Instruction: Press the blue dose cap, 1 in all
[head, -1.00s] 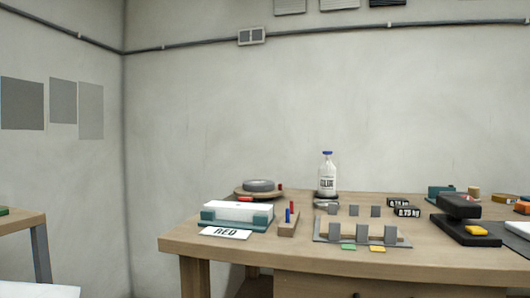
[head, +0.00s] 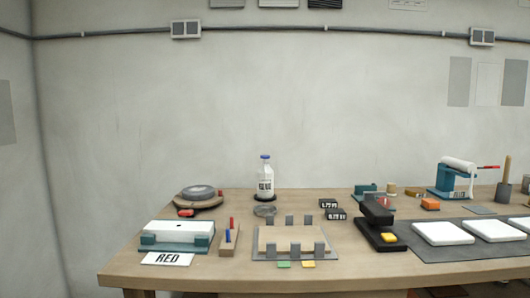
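A clear bottle with a white label (head: 265,182) stands upright toward the back of the wooden table in the head view. A blue cap (head: 265,157) sits on its top. The bottle rests on a dark round base (head: 264,198). The label's lettering is too small to read surely. Neither of my grippers shows in this view.
A grey disc (head: 264,211) lies just before the bottle.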

